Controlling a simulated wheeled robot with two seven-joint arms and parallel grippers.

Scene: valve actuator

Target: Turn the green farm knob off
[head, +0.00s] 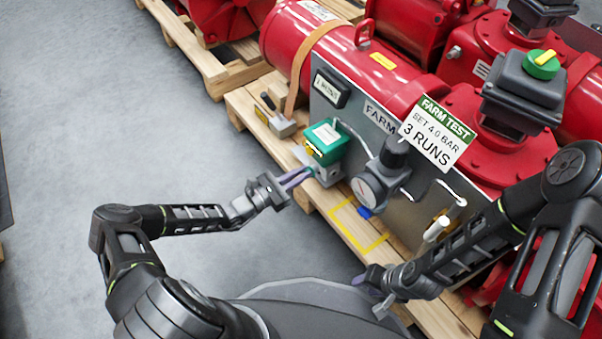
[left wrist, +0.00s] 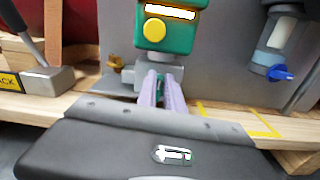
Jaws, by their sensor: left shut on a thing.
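A green valve box with a yellow button (left wrist: 154,30) sits on a grey metal block at the panel's left end; the green box also shows in the head view (head: 327,142). My left gripper (head: 307,173) reaches the block's front, and its pale purple fingers (left wrist: 161,88) are shut on a small green knob (left wrist: 160,83), mostly hidden between them. Another round green knob with a yellow pointer (head: 541,64) tops a dark actuator at the upper right, away from both grippers. My right gripper (head: 372,292) is low over the pallet edge, apart from the valve; its finger gap is unclear.
A round gauge (head: 376,188) and a blue-tipped part (left wrist: 280,73) are right of the valve. A lever on a metal block (head: 276,118) stands to its left. A FARM TEST sign (head: 437,131) faces me. The wooden pallet (head: 345,228) has a yellow outline; clear floor lies left.

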